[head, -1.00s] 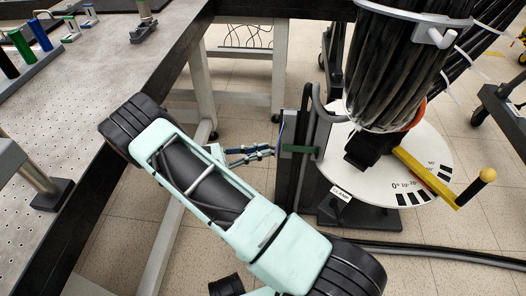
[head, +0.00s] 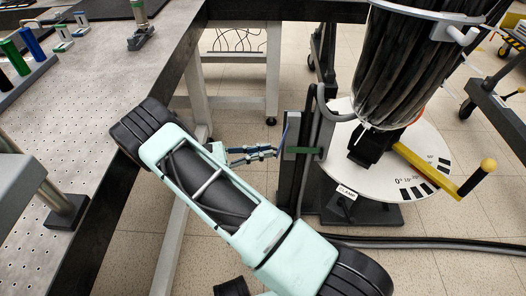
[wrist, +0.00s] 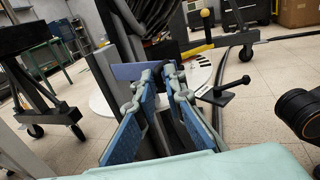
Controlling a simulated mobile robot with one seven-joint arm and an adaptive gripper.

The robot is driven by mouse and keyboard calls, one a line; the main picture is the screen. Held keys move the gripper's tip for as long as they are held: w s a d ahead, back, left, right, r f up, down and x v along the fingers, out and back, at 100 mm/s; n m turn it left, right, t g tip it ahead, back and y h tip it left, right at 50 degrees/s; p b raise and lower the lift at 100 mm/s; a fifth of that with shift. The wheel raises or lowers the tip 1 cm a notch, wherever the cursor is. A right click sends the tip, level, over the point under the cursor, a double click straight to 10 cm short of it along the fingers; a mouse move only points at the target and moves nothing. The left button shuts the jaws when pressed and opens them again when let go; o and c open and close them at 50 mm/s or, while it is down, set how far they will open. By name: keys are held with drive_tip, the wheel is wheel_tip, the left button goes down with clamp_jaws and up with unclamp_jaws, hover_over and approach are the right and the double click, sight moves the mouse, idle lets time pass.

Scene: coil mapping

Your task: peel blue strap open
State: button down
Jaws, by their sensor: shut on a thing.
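The blue strap (head: 284,134) shows in the head view as a thin strip standing up at my gripper's tips, beside the dark post. In the wrist view the blue strap (wrist: 128,71) is a flat strip reaching left from the fingertips. My gripper (head: 275,152) is shut on the strap; it also shows in the wrist view (wrist: 159,71), with blue pads on both fingers. The gripped part of the strap is hidden by the fingertips. Whether its other end is still attached to the post cannot be told.
A green strap (head: 304,151) crosses the dark post (head: 290,185) just right of my gripper. Behind are a white dial plate (head: 400,178), a yellow crank (head: 440,172) and a hanging black cable bundle (head: 405,70). A perforated bench (head: 110,110) stands left. A cable (head: 430,245) lies on the floor.

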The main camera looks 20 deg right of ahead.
drive_tip(key=shift+w+d+r+t, duration=0.2)
drive_tip(key=shift+w+d+t, duration=0.1)
drive_tip(key=shift+w+d, duration=0.4)
drive_tip(key=c, duration=2.1)
unclamp_jaws()
drive_tip(key=shift+w+d+f, duration=0.1)
drive_tip(key=shift+w, duration=0.05)
